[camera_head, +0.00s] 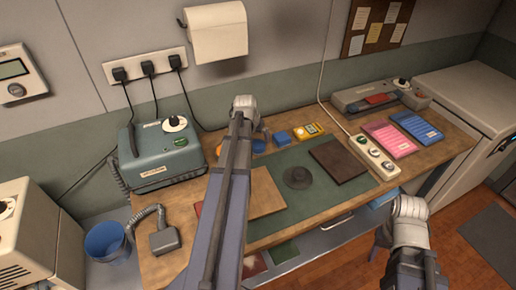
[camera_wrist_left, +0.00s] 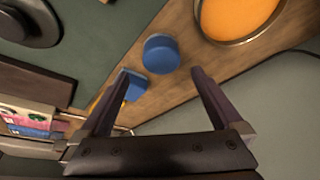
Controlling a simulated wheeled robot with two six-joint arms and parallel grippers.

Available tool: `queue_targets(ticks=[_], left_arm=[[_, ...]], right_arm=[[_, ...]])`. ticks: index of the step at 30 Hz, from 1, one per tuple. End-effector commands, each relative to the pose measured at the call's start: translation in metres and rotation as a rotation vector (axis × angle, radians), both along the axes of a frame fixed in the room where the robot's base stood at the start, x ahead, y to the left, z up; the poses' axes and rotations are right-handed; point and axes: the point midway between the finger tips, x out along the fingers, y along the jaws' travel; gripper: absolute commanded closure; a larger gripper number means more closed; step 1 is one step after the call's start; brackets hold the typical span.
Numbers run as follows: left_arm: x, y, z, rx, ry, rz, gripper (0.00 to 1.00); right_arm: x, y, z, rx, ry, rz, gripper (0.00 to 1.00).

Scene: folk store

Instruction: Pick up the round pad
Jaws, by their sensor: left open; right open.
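The round pad (camera_head: 297,178) is a dark grey disc with a raised middle, lying flat on the green mat (camera_head: 275,160) on the workbench. It also shows, cut off, at the upper left of the left wrist view (camera_wrist_left: 28,22). My left gripper (camera_wrist_left: 160,75) is open and empty above the back of the bench, near a blue round piece (camera_wrist_left: 160,54) and apart from the pad. In the head view my arm largely hides it. My right arm's end (camera_head: 410,210) is at the bench's front right, away from the pad; its fingers are barely visible.
A dark brown board (camera_head: 339,160) lies just right of the pad, and a tan board (camera_head: 266,193) lies left. A blue block (camera_head: 300,133), a yellow device (camera_head: 313,130) and a power strip (camera_head: 371,154) are nearby. A teal machine (camera_head: 160,153) stands at the left.

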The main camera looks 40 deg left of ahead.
Motion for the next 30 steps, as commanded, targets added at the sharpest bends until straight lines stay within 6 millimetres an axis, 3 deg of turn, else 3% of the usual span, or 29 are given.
queue_targets(ticks=[5, 13, 20, 30], left_arm=[[0.001, 0.001, -0.004, 0.000, -0.001, 0.001, 0.00], [0.009, 0.003, -0.025, 0.000, 0.000, 0.000, 0.00], [0.010, 0.004, -0.027, 0.000, 0.000, 0.000, 0.00], [0.023, 0.010, -0.062, 0.000, 0.000, 0.000, 0.00]], right_arm=[[0.000, 0.000, -0.004, 0.000, 0.000, 0.000, 0.50], [0.000, 0.000, -0.026, 0.000, 0.000, 0.000, 0.50], [0.000, 0.000, -0.027, 0.000, 0.000, 0.000, 0.50], [0.000, 0.000, -0.062, 0.000, 0.000, 0.000, 0.50]])
